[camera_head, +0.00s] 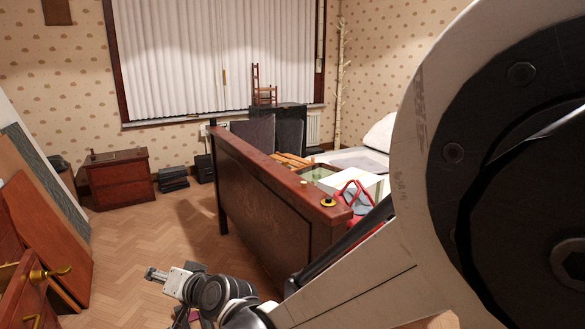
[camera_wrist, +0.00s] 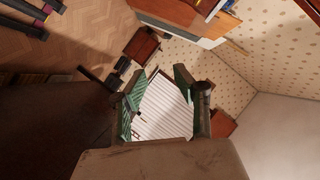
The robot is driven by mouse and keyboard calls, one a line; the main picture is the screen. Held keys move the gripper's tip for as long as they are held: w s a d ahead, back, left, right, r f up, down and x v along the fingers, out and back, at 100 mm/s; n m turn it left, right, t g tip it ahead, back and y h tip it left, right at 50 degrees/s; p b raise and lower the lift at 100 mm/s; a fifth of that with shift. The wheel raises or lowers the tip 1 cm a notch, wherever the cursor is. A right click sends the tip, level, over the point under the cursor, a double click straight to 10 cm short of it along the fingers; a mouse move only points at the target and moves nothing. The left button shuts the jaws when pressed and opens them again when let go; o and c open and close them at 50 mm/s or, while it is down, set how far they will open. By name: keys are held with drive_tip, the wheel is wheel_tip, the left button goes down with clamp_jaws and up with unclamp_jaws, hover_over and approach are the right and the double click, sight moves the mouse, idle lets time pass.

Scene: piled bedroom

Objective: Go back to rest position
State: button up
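My gripper (camera_wrist: 159,88) shows in the wrist view with its two green-padded fingers apart. Nothing is held between them; only the distant white window blinds (camera_wrist: 165,110) show through the gap. In the head view my arm comes in from the right, crosses in front of the bed's dark wooden footboard (camera_head: 265,205) and ends low over the floor left of it. The finger opening is too small to make out there.
A red-brown chest (camera_head: 118,180) stands by the far wall. Wooden boards (camera_head: 40,225) lean at the left, near a brass-handled piece (camera_head: 45,275). A white box (camera_head: 350,182) and a red-framed item (camera_head: 355,196) are behind the footboard. The parquet floor (camera_head: 150,225) between is mostly clear.

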drive_tip(key=d+r+t+h+b, duration=0.1)
drive_tip(key=d+r+h, duration=0.15)
drive_tip(key=d, duration=1.25)
drive_tip(key=d+r+h+b, duration=0.15)
drive_tip(key=d+h, duration=0.25)
drive_tip(key=d, duration=1)
drive_tip(key=s+d+f+m+h, duration=0.1)
drive_tip(key=s+d+h, duration=0.1)
drive_tip(key=s+d, duration=0.45)
drive_tip(key=s+d+f+m+g+h, duration=0.15)
drive_tip(key=s+d, duration=0.25)
drive_tip(key=d, duration=0.5)
drive_tip(key=s+d+f+h, duration=0.2)
drive_tip(key=s+d, duration=0.3)
drive_tip(key=d, duration=0.3)
wheel_tip(320, 180, up, 14)
drive_tip(key=p, duration=1.3)
drive_tip(key=shift+w+r+h, duration=0.15)
drive_tip(key=shift+r+h, duration=0.1)
drive_tip(key=shift+h, duration=0.05)
